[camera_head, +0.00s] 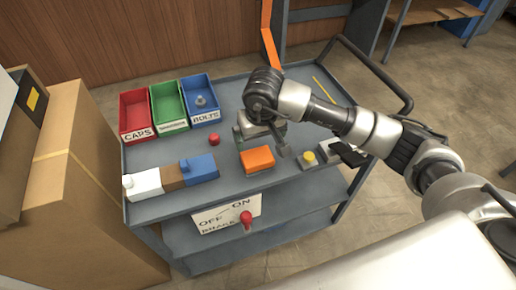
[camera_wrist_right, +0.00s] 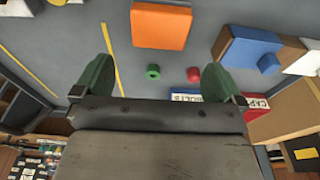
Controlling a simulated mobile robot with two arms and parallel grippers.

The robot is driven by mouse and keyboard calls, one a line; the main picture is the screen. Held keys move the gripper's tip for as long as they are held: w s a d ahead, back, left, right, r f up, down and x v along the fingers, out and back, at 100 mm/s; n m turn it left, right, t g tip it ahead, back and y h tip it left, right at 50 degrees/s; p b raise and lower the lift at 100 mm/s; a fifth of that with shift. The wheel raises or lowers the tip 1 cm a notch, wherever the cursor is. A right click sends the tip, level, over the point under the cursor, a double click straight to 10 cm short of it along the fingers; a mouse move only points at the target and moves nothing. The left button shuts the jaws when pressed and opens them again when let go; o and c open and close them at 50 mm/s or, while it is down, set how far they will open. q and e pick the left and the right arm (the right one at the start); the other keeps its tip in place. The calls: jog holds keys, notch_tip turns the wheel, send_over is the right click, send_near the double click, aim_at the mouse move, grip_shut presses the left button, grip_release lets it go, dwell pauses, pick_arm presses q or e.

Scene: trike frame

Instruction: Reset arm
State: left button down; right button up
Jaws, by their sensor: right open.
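My right arm reaches in from the right in the head view and bends down over the cart (camera_head: 222,182). My right gripper (camera_head: 262,146) hangs above the cart top, just behind the orange block (camera_head: 258,161). In the right wrist view the gripper (camera_wrist_right: 157,78) has its two green fingers spread wide with nothing between them. The orange block (camera_wrist_right: 160,26) lies beyond the fingers there. A small green ring (camera_wrist_right: 153,71) and a red cap (camera_wrist_right: 193,74) sit on the cart top below. The red cap also shows in the head view (camera_head: 213,139). My left gripper is not in view.
Red (camera_head: 136,115), green (camera_head: 169,106) and blue (camera_head: 201,101) bins stand at the back left. White (camera_head: 146,184), brown (camera_head: 173,177) and blue (camera_head: 198,168) blocks line the front left. A yellow button (camera_head: 309,156) sits right. A red-knobbed lever (camera_head: 246,218) projects in front. Cardboard boxes (camera_head: 85,170) stand left.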

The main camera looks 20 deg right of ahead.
notch_tip(320, 180, up, 2)
jog(key=shift+s+r, duration=0.1)
jog(key=shift+s, duration=0.05)
dwell(0.4)
